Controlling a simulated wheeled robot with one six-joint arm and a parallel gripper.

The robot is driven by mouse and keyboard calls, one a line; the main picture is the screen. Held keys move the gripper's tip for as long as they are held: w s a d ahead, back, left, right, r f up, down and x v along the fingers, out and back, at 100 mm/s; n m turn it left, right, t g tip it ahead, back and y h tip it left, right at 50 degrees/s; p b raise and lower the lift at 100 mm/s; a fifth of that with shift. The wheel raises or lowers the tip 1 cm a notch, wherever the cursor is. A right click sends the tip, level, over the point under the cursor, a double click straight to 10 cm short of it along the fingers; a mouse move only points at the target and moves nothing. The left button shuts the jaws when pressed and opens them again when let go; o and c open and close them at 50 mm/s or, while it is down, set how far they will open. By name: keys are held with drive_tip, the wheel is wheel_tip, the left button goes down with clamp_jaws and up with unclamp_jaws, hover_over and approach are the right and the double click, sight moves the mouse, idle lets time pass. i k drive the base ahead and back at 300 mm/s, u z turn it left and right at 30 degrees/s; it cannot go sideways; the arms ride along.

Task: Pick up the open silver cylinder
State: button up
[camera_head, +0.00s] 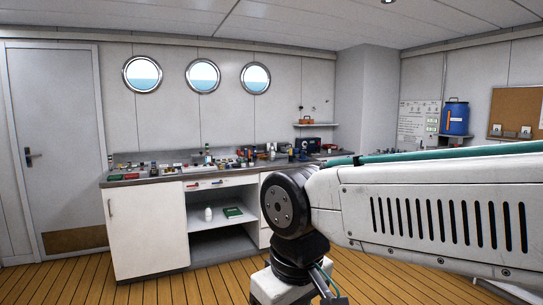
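No open silver cylinder can be made out in this view. Many small bottles, jars and other items stand on the long counter (150,180) along the back wall, too small and far off to tell apart. My arm comes in from the right side and fills the lower right of the picture, and it hides the right part of the counter and cabinets. Its gripper is not in view, so whether it holds anything does not show.
A white bottle (208,214) and a green book (233,212) sit on the open shelf below the counter. A blue container (455,118) stands at the right wall. A closed door (55,140) is at the left. Wooden floor (180,287) is clear in front of the counter.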

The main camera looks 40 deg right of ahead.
sight(272, 150)
drive_tip(key=z, duration=1.05)
drive_tip(key=i, duration=6)
drive_tip(key=z, duration=0.2)
